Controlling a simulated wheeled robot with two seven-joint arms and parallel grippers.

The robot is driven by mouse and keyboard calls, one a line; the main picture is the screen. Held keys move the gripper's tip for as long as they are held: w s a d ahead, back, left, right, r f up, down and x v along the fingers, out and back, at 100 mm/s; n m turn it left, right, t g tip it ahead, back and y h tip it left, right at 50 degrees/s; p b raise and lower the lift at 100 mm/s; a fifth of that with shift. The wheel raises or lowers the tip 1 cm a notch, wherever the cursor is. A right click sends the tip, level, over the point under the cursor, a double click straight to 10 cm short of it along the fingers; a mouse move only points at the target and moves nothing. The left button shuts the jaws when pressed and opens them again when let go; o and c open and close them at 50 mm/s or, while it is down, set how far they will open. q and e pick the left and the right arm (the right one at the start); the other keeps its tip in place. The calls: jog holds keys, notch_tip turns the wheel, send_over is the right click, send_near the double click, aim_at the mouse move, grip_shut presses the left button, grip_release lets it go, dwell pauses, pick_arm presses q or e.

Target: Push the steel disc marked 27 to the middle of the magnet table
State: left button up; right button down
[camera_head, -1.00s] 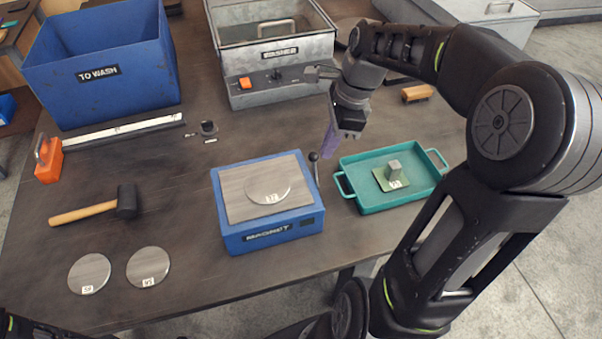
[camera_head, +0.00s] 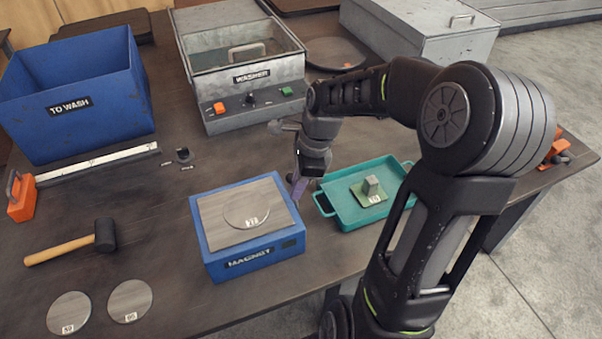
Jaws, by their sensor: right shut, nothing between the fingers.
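The magnet table (camera_head: 222,265) is a blue box with a brushed steel top plate. A round steel disc (camera_head: 243,203) lies flat on that plate, near its middle and slightly toward the back; its small white label seems to read 27. My right gripper (camera_head: 297,190) is shut and empty, pointing down close to the right edge of the magnet table. It appears apart from the disc; whether it touches the box side I cannot tell. The lever at that side is hidden behind the gripper. My left gripper is out of view.
Two labelled discs (camera_head: 68,311) (camera_head: 130,298) and a mallet (camera_head: 103,236) lie left. The washer (camera_head: 225,118) and blue TO WASH bin (camera_head: 75,130) stand behind.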

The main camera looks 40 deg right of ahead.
aim_at(268, 205)
jog(key=x, duration=0.3)
jog(key=shift+w+a, duration=0.15)
jog(key=shift+a, duration=0.1)
jog(key=shift+w+a+r+p, duration=0.1)
jog(key=shift+w+a+p, duration=0.2)
jog(key=shift+a, duration=0.2)
jog(key=shift+w+a+p, duration=0.15)
jog(key=shift+w+a, duration=0.25)
jog(key=shift+a, duration=0.1)
jog(key=shift+w+a, duration=0.3)
jog(key=shift+a, duration=0.1)
jog(key=shift+w+a+b, duration=0.4)
jog(key=shift+a+b, duration=0.05)
jog(key=shift+a, duration=0.1)
jog(key=shift+w+a, duration=0.2)
jog(key=shift+a, duration=0.05)
jog(key=shift+s+d, duration=0.1)
jog(key=shift+d, duration=0.05)
